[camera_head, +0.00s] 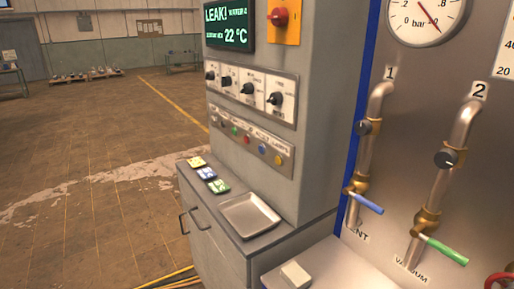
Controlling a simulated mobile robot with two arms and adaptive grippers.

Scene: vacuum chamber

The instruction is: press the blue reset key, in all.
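Three small coloured keys lie in a row on the ledge of the grey cabinet, left of the metal tray. The blue key (206,173) is the middle one, between a yellow key (196,162) and a green key (219,186). The lettering on the keys is too small to read. Nothing covers the blue key or touches it from above. Neither of my grippers shows in the head view.
An empty metal tray (249,215) sits right of the keys. Above are a row of coloured buttons (247,139), black knobs (249,88) and a screen (228,27) reading "LEAK!" and "22 °C". Right are pipes with a blue handle (367,203) and green handle (446,250). Floor at left is open.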

